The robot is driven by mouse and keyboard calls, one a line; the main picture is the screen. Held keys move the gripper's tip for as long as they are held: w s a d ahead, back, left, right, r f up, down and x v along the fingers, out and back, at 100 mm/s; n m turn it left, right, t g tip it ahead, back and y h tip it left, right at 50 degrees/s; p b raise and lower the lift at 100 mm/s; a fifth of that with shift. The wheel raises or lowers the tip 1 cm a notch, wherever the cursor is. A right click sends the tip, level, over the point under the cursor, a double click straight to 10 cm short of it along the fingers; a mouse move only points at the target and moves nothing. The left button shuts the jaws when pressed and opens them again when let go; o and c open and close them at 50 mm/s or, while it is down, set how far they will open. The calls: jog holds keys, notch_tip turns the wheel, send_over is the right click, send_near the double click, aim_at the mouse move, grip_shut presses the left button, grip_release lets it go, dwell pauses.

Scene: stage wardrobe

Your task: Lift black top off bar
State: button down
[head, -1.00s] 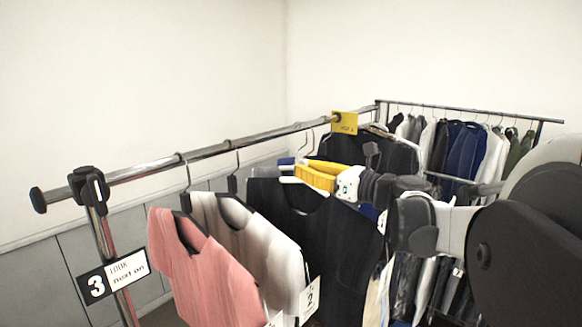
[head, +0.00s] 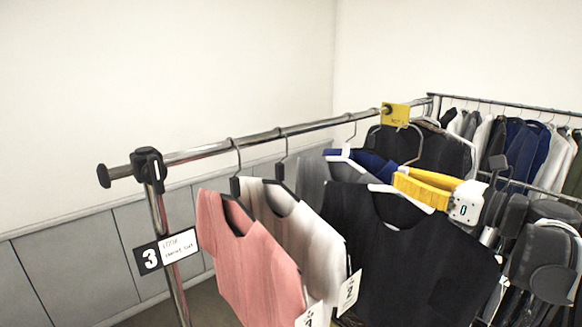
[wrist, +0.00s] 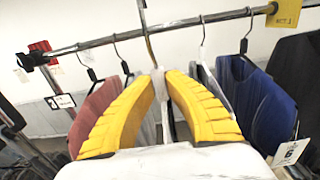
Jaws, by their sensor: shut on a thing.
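The black top (head: 410,250) hangs from a white hanger (head: 385,189), in front of the other garments on the chrome bar (head: 310,126). My gripper (head: 425,188), with yellow ribbed fingers, is shut on the hanger's neck. In the wrist view the fingers (wrist: 162,76) close at the neck below the metal hook (wrist: 147,35). The hook passes in front of the bar in that view. In the head view a hook curve shows just below the bar, seemingly apart from it; I cannot be certain. The top's body is mostly hidden in the wrist view.
A pink top (head: 250,250), a white-grey top (head: 300,230), a grey garment (head: 318,180) and a blue garment (wrist: 265,105) hang close by. A yellow tag (head: 396,115) sits on the bar. Another full rack (head: 520,145) stands behind right. The bar's left end is free.

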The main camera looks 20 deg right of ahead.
jog(key=b+v, duration=0.1)
jog(key=v, duration=2.2)
jog(key=shift+b, duration=0.3)
